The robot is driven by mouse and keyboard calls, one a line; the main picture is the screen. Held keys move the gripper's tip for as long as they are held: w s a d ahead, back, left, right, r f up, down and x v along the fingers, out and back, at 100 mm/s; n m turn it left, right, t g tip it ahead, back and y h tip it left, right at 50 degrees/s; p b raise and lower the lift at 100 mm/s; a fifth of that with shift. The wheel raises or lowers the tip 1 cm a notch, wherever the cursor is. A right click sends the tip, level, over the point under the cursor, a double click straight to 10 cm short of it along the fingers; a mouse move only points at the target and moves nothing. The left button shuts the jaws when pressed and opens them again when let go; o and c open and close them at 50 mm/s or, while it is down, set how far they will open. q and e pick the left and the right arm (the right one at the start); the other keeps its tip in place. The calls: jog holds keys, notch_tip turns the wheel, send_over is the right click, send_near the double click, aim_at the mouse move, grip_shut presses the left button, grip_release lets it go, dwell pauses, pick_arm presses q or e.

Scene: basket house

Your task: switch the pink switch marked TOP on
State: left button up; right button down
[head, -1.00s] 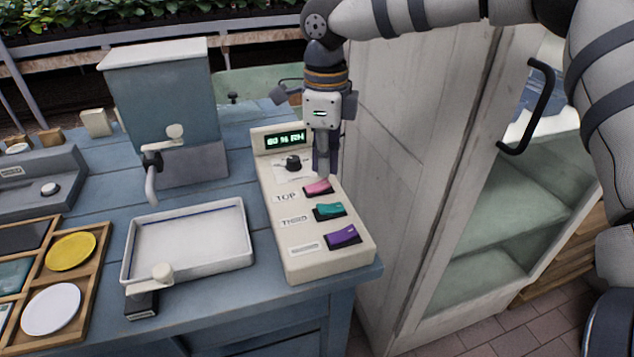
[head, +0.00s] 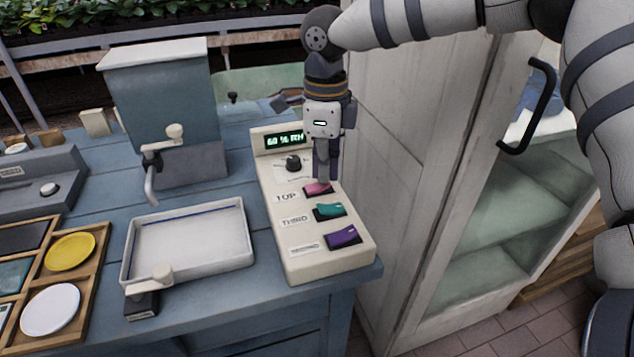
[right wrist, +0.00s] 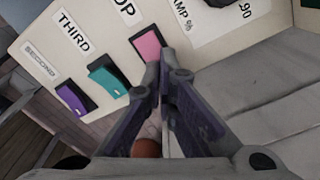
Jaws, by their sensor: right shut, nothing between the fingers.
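The pink switch (head: 317,188) is the rocker beside the TOP label on the cream control box (head: 302,265). It also shows in the right wrist view (right wrist: 148,45). My right gripper (head: 326,178) is shut and empty, pointing down at the pink switch. In the right wrist view its fingertips (right wrist: 160,68) are at the lower end of the pink rocker; I cannot tell whether they touch. Below it on the box are a teal switch (head: 329,210) marked THIRD and a purple switch (head: 342,236), whose label reads SECOND in the wrist view. My left gripper is not in view.
The box also has a display (head: 285,140) and a black knob (head: 293,163). A white tray (head: 128,268) and a blue-grey dispenser (head: 165,95) stand to the left on the blue table (head: 90,195). A tall cabinet (head: 400,160) stands close on the right.

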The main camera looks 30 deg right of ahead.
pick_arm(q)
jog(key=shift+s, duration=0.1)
pick_arm(e)
jog(key=shift+f, duration=0.45)
jog(key=shift+s, duration=0.1)
notch_tip(320, 180, up, 5)
jog(key=shift+f+p, duration=0.2)
jog(key=shift+p, duration=0.3)
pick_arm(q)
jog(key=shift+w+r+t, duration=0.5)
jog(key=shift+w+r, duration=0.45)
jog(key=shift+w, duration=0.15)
pick_arm(e)
jog(key=shift+r, duration=1.2)
